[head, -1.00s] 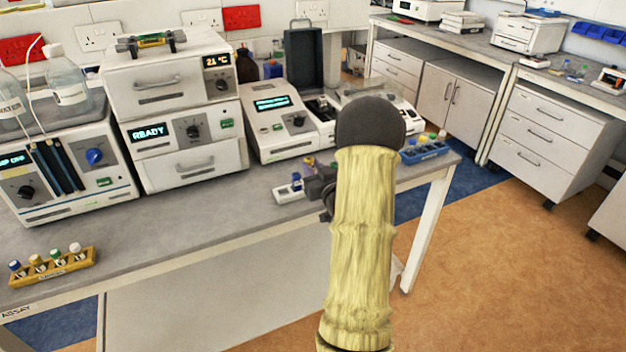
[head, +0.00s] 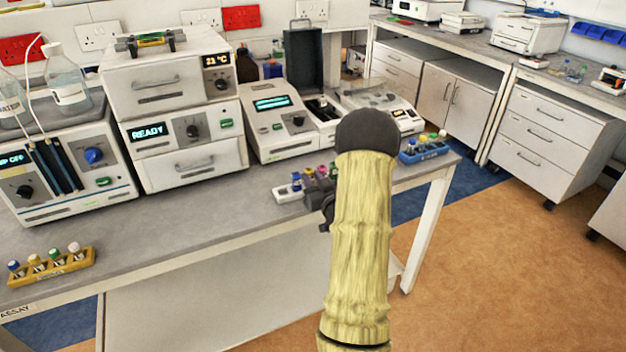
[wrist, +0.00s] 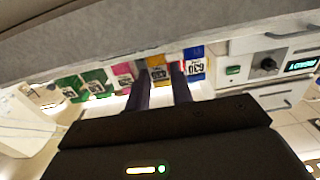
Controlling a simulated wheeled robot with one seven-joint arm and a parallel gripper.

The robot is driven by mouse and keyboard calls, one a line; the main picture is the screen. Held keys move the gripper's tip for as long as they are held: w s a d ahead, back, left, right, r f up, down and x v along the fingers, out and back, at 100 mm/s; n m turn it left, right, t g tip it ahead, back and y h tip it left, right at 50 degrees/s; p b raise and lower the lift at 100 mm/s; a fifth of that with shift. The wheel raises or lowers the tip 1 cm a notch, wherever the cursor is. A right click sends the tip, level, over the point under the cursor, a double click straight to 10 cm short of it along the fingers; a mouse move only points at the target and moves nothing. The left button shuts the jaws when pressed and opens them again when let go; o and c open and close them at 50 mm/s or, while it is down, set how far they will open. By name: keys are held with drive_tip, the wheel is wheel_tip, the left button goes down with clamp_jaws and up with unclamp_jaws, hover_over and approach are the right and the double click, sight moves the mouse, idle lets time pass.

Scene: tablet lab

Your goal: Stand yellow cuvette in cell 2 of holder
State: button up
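The small white holder (head: 283,194) stands near the bench's front edge, just left of my gripper, which hides part of it. A blue-topped cuvette (head: 296,181) stands at its left end. My gripper (wrist: 160,82) has its two dark fingertips on either side of the yellow cuvette (wrist: 157,62). The yellow cuvette is in a row between a blue-labelled cuvette (wrist: 194,66) and a pink one (wrist: 122,72). It nearly fills the gap, but whether the fingers press on it is unclear. Its foot is hidden, so how deep it sits cannot be seen.
A blue rack of bottles (head: 424,153) stands right of my arm. A yellow vial rack (head: 50,271) is at the bench's left front. Instruments, including the READY unit (head: 185,135), line the back. The bench (head: 190,222) is bare between rack and holder.

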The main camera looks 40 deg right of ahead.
drive_tip(key=o, duration=0.3)
drive_tip(key=shift+o, duration=0.2)
drive_tip(key=shift+p, duration=0.4)
drive_tip(key=v, duration=1.5)
drive_tip(key=shift+s+r, duration=0.15)
drive_tip(key=shift+s, duration=0.15)
drive_tip(key=p+v, duration=0.1)
drive_tip(key=p, duration=0.2)
drive_tip(key=shift+s+p, duration=0.3)
drive_tip(key=shift+s, duration=0.1)
